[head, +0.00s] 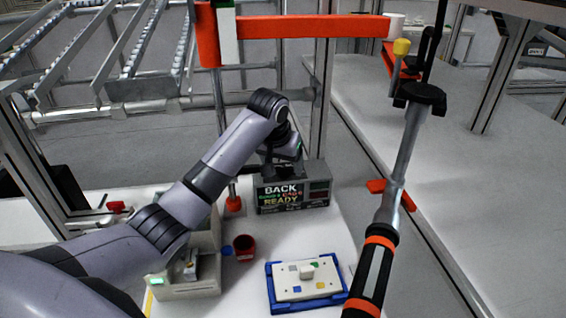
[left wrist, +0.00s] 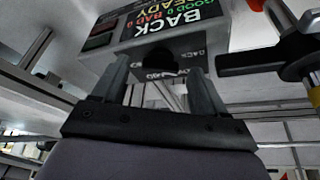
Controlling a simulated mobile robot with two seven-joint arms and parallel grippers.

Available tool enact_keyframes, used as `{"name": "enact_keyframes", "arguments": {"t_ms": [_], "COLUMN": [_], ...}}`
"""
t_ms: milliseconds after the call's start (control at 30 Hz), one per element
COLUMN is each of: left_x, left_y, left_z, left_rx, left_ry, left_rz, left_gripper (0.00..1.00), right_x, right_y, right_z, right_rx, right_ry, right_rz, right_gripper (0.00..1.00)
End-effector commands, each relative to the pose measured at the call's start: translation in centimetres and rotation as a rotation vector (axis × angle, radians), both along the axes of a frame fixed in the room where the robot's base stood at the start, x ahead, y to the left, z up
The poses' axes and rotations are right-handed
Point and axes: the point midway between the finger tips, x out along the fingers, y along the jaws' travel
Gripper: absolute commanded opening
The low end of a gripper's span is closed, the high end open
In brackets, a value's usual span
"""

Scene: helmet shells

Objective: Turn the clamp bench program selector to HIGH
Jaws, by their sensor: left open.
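The clamp bench control box (head: 318,183) stands at the back of the white bench, with a lit display reading BACK, a GOOD and BAD count line and READY. In the left wrist view the box (left wrist: 100,66) appears upside down, with a dark round selector knob (left wrist: 160,60) below the display. My left gripper (left wrist: 159,68) is open, with one finger on each side of the knob; I cannot tell whether they touch it. The knob's pointer and setting cannot be read. In the head view my left wrist hides the knob. My right gripper is not in view.
A blue-edged tray (head: 280,302) with small parts lies at the front of the bench.

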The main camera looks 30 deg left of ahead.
Motion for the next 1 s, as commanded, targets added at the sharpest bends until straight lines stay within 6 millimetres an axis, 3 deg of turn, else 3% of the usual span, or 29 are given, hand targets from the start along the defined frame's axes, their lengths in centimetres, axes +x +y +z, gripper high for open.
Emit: {"name": "enact_keyframes", "arguments": {"t_ms": [333,367,500,533,1000], "left_x": [0.23,0.23,0.23,0.23,0.23], "left_y": [0.02,0.03,0.03,0.03,0.23], "left_z": [-0.60,-0.60,-0.58,-0.58,-0.51], "left_rx": [0.001,0.001,0.000,0.000,-0.001], "left_ry": [-0.001,-0.001,-0.001,-0.001,-0.001], "left_rz": [-0.001,-0.001,0.000,0.000,-0.105], "left_gripper": [0.72,0.66,0.20,0.16,0.16], "right_x": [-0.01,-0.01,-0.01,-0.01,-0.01], "right_y": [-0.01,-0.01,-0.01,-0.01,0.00], "right_z": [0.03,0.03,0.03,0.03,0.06], "right_rx": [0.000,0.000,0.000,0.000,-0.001], "right_ry": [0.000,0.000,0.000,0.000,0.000], "right_rz": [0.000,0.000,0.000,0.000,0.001], "right_gripper": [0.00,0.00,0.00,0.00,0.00]}}
